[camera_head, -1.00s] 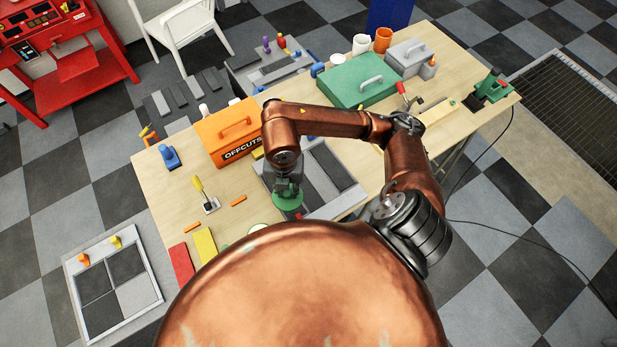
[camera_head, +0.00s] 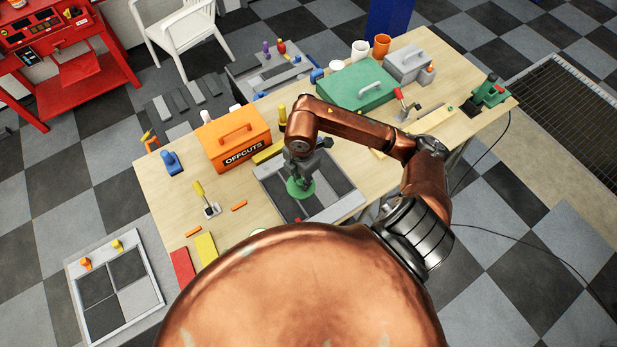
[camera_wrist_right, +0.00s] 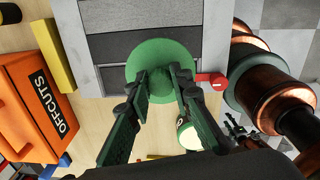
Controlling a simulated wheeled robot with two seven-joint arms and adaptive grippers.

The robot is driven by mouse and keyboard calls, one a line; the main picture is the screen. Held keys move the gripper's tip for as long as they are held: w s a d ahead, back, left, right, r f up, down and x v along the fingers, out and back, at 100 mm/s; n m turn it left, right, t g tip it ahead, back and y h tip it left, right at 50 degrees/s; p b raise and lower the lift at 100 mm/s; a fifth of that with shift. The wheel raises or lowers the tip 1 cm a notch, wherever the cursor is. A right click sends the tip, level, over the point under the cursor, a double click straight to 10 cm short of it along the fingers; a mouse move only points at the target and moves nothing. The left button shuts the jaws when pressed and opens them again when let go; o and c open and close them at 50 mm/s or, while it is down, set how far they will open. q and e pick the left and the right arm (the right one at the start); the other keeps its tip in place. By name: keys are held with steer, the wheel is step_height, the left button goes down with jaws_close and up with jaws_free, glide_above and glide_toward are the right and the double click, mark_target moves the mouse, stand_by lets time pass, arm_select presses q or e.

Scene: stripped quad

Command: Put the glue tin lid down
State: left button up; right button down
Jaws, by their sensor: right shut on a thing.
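The green round glue tin lid (camera_head: 299,190) is held by my right gripper (camera_head: 303,166), above the grey framed tray of dark and light strips (camera_head: 338,210). In the right wrist view the lid (camera_wrist_right: 160,53) is a green disc with its knob between the two fingertips (camera_wrist_right: 161,78). It overlaps the tray's near edge there; I cannot tell whether it touches. A small round pale and green thing (camera_wrist_right: 188,134), perhaps the glue tin, shows partly behind the right finger.
The orange OFFCUTS box (camera_head: 233,140) stands left of the tray, a yellow bar (camera_head: 268,152) between them. A green toolbox (camera_head: 356,86) is behind. A red-handled clamp (camera_head: 402,103) is to the right. Red and yellow pieces (camera_head: 205,247) lie front left. Bare wood shows at the left.

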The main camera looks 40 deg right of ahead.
steer(key=w+d+f, duration=0.1)
steer(key=f, duration=0.1)
steer(key=d+f, duration=0.1)
steer(key=d, duration=0.1)
steer(key=w+d+f+p, duration=0.1)
steer(key=f, duration=0.1)
steer(key=shift+w+d+f, duration=0.3)
steer(key=shift+w+f, duration=0.05)
steer(key=f, duration=0.1)
steer(key=f+p, duration=0.1)
steer(key=f, duration=0.1)
steer(key=shift+d, duration=0.2)
steer(key=shift+w+f, duration=0.1)
steer(key=shift+f, duration=0.25)
steer(key=shift+f, duration=0.15)
steer(key=c, duration=1.7)
jaws_free()
